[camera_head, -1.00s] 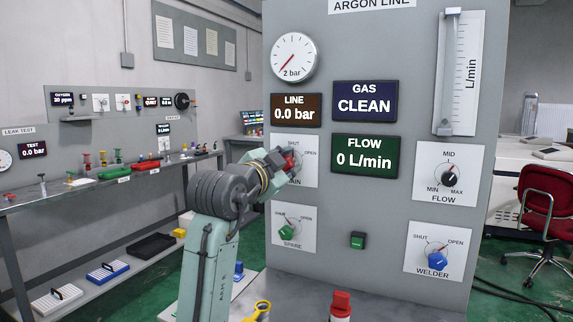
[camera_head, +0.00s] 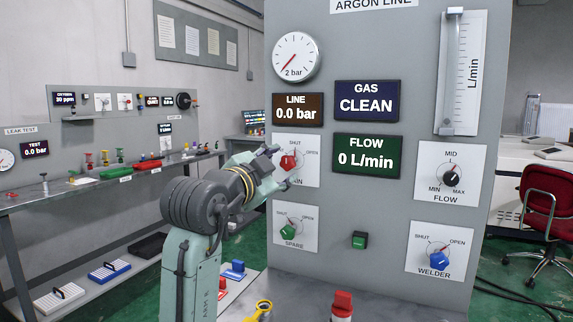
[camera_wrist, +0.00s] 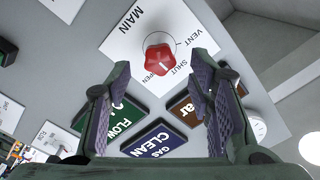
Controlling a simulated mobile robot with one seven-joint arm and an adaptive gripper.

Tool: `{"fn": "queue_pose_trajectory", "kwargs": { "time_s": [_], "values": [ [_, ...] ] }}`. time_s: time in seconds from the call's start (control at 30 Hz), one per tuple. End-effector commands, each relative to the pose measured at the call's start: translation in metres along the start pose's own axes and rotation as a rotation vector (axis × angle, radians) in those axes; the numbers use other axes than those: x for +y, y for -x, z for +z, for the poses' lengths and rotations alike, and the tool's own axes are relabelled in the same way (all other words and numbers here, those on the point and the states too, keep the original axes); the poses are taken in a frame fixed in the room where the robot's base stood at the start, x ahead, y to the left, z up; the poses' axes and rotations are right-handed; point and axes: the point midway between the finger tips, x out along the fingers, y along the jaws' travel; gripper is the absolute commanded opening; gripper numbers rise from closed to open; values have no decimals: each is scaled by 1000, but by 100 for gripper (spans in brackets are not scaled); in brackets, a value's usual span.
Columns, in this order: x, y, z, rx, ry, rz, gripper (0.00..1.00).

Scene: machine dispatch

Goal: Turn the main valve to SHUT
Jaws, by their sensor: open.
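The main valve (camera_head: 289,162) is a red lobed knob on a white plate on the grey argon panel. SHUT is marked above it and OPEN at its upper right. In the head view its upper end seems to point up near SHUT; the exact angle is hard to tell. The wrist view shows the red knob (camera_wrist: 160,60) with MAIN, VENT, SHUT and OPEN around it. My gripper (camera_head: 279,168) is open and empty, just left of and in front of the knob. In the wrist view its two fingers (camera_wrist: 160,78) stand apart, with the knob beyond their tips.
The LINE display (camera_head: 298,109) reads 0.0 bar and the FLOW display (camera_head: 367,155) reads 0 L/min. The green spare knob (camera_head: 288,232) is below the main valve. The blue welder knob (camera_head: 438,259) and black flow knob (camera_head: 452,178) are at the right. A red-capped object (camera_head: 342,303) stands in front.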

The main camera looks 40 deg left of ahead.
Motion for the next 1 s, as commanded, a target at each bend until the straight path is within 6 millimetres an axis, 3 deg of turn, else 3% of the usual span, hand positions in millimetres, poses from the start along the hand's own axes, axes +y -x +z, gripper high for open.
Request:
{"fn": "queue_pose_trajectory", "kwargs": {
  "time_s": [0.2,0.4,1.0],
  "values": [
    [0,45,0,0,1,-2,48],
    [0,66,0,0,0,0,48],
    [0,69,0,0,1,1,48]
  ]
}}
